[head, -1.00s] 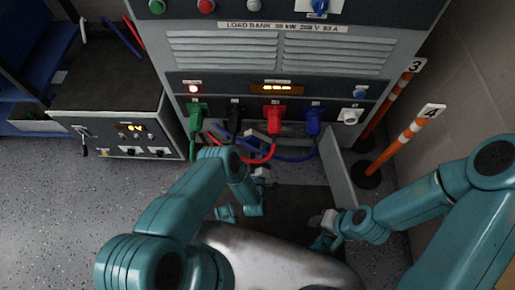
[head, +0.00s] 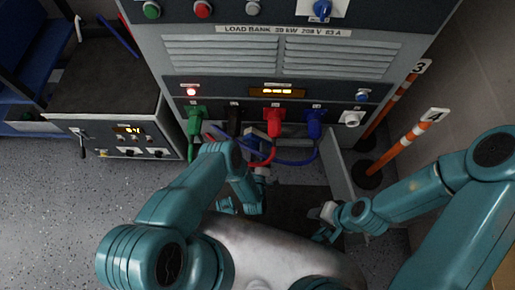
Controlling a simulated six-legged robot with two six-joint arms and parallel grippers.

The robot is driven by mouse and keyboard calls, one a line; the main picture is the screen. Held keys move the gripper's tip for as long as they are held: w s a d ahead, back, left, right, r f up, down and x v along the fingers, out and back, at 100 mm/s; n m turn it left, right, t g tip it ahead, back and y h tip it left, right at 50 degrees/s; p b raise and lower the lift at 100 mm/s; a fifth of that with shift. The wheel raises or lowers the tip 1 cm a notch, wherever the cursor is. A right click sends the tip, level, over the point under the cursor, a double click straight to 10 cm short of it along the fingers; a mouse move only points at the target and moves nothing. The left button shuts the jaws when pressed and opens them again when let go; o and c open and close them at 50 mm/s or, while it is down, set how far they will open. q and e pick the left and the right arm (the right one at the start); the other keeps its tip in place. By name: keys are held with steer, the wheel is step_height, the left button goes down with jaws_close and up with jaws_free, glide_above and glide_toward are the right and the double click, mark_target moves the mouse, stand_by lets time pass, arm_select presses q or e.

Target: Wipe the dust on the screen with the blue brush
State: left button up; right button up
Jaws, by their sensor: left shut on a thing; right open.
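The load bank (head: 280,62) stands ahead with a small lit amber display (head: 277,92) on its lower panel. A second small amber display (head: 128,130) is on the low unit at the left. I see no dust clearly on either. A thin blue stick (head: 118,36) lies on the low unit's top; I cannot tell if it is the brush. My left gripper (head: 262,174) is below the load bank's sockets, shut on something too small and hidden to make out. My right gripper (head: 322,212) is open and empty, lower and to the right.
Green (head: 195,113), red (head: 274,117) and blue (head: 314,119) plugs sit in the panel, their cables hanging near my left arm. Orange-and-white posts (head: 415,140) stand at the right by the wall. Speckled floor (head: 60,215) is clear at the left.

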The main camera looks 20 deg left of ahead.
arm_select(q)
steer(key=shift+b+x, duration=0.35)
steer(key=shift+x, duration=0.65)
